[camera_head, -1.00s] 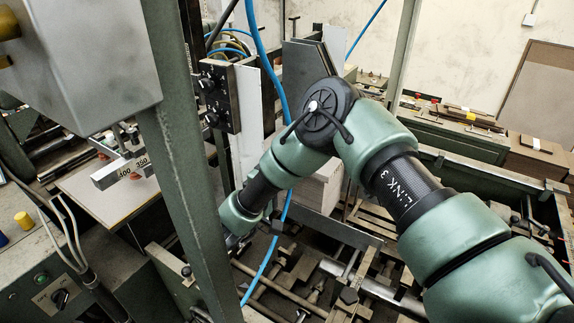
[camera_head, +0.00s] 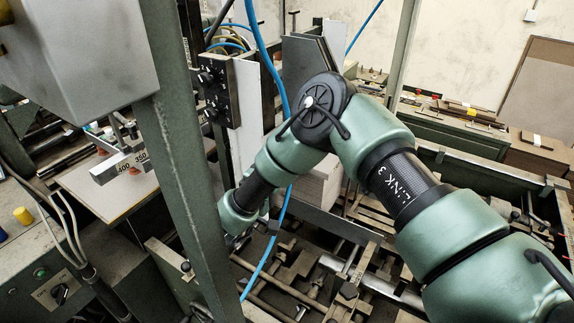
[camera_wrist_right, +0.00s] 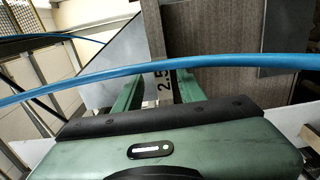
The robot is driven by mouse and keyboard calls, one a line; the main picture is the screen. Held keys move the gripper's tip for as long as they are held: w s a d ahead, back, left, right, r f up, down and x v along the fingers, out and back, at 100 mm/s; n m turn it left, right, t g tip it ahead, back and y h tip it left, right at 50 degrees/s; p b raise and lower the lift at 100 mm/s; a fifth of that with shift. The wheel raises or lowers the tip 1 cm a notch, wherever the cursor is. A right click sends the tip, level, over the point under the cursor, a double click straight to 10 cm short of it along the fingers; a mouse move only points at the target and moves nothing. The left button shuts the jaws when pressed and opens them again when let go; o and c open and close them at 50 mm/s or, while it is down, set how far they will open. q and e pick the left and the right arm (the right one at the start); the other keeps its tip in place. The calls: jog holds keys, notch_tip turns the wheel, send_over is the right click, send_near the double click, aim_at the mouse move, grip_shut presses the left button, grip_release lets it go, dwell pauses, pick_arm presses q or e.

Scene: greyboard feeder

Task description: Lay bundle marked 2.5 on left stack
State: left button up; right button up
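The bundle marked 2.5 (camera_wrist_right: 164,84) shows between the two green fingers of my right gripper (camera_wrist_right: 158,92) in the right wrist view. The fingers appear closed on it. A blue hose crosses in front and hides part of the bundle and fingers. In the head view my right arm reaches in from the right, and its gripper is hidden behind the green post. A pale board stack (camera_head: 320,188) stands partly behind that arm. I cannot tell whether it is the left stack. My left gripper is not in view.
The green upright post (camera_head: 182,160) and blue hose (camera_head: 270,250) lie close to my right wrist. Feeder bars and rails (camera_head: 345,285) fill the space below. A grey-brown board stack (camera_wrist_right: 225,28) stands beside the fingers. Strapped bundles (camera_head: 540,147) lie at the far right.

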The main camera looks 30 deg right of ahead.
jog(key=b+v, duration=0.2)
jog(key=v, duration=0.4)
jog(key=shift+a, duration=0.2)
jog(key=shift+s, duration=0.1)
